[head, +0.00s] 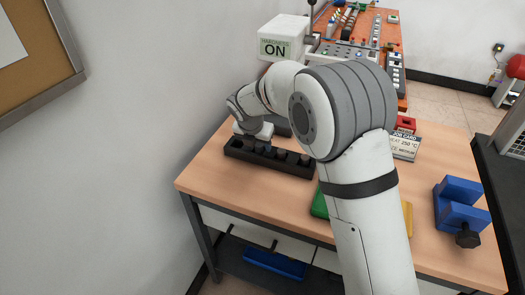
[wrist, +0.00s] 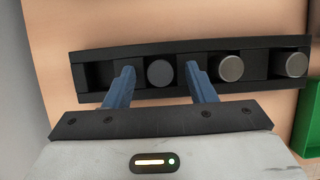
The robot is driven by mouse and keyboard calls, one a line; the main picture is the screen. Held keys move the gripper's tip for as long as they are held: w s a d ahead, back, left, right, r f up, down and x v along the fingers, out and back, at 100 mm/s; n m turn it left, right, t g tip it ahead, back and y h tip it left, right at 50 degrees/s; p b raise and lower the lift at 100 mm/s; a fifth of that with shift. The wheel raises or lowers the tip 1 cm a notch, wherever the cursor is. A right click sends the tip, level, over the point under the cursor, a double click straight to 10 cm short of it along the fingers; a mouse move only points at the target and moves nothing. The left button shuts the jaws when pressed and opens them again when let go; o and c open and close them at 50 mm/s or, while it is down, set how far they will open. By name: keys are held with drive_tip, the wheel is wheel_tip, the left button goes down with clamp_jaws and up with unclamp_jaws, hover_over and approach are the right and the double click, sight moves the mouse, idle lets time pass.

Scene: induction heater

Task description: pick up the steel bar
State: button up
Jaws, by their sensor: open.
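A black rack (wrist: 120,58) holds round bars upright in its slots, with their flat ends showing in the wrist view. One bar (wrist: 160,73) is darker grey. Two lighter grey bars (wrist: 230,68) (wrist: 290,65) stand to its right. I cannot tell by material which is the steel bar. My gripper (wrist: 160,70) is open, with one blue finger on each side of the darker bar and gaps showing between. In the head view the rack (head: 240,150) lies at the back left of the wooden table, and my arm hides the gripper's fingers.
A white box (head: 276,47) with an "ON" display stands behind. A job card (head: 404,146) and a blue clamp-like block (head: 458,207) are to the right. A green item (head: 319,205) is partly hidden by my arm. The table's front left (head: 225,195) is clear. A wall is close on the left.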

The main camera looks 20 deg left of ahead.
drive_tip(key=shift+f, duration=0.1)
clamp_jaws()
idle(0.5)
